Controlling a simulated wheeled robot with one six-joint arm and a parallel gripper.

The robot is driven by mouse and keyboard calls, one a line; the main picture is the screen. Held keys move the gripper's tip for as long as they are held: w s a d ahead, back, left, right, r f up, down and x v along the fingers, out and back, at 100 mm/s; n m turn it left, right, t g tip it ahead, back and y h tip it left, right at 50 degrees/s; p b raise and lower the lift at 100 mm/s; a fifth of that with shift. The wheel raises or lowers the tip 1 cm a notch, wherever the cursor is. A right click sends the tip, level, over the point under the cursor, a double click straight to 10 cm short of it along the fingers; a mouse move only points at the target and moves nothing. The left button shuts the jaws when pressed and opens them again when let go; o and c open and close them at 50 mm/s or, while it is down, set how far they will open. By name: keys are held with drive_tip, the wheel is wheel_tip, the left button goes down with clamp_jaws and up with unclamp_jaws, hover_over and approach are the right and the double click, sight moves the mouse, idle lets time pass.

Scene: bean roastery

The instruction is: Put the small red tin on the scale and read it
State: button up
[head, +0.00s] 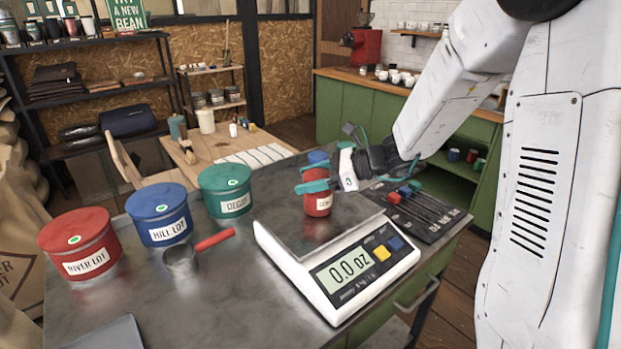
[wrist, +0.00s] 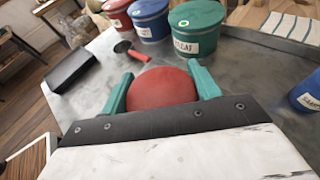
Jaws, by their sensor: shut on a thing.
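The small red tin (head: 318,203) has a pale label. My gripper (head: 314,181), with teal fingers, is shut on it. In the wrist view the tin's red lid (wrist: 162,88) lies between the two fingers. In the head view the tin is upright over the back part of the scale's dark plate (head: 318,243). I cannot tell whether its base touches the plate.
Red (head: 80,244), blue (head: 160,214) and green (head: 225,190) large tins stand left of the scale. A red-handled scoop (head: 182,260) lies before them. A small blue tin (head: 317,157) stands behind. A dark board (head: 412,208) with small coloured blocks lies right.

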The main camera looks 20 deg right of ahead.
drive_tip(key=shift+f, duration=0.1)
drive_tip(key=o, duration=1.1)
drive_tip(key=shift+c, duration=0.2)
drive_tip(key=shift+d+r, duration=0.15)
drive_tip(key=shift+r, duration=0.05)
drive_tip(key=v, duration=1.1)
drive_tip(key=s+a+r+n+g+h, duration=0.1)
drive_tip(key=s+a+n+g+h, duration=0.15)
drive_tip(key=s+a+n, duration=0.35)
drive_tip(key=s+a+r+n+g+h, duration=0.1)
drive_tip(key=s+a+n+g, duration=0.2)
drive_tip(key=s+n, duration=0.3)
drive_tip(key=s+d+n+h, duration=0.4)
drive_tip(key=s+n+h, duration=0.5)
drive_tip(key=s, duration=0.5)
drive_tip(key=shift+f+n, duration=0.25)
drive_tip(key=shift+n, duration=0.95)
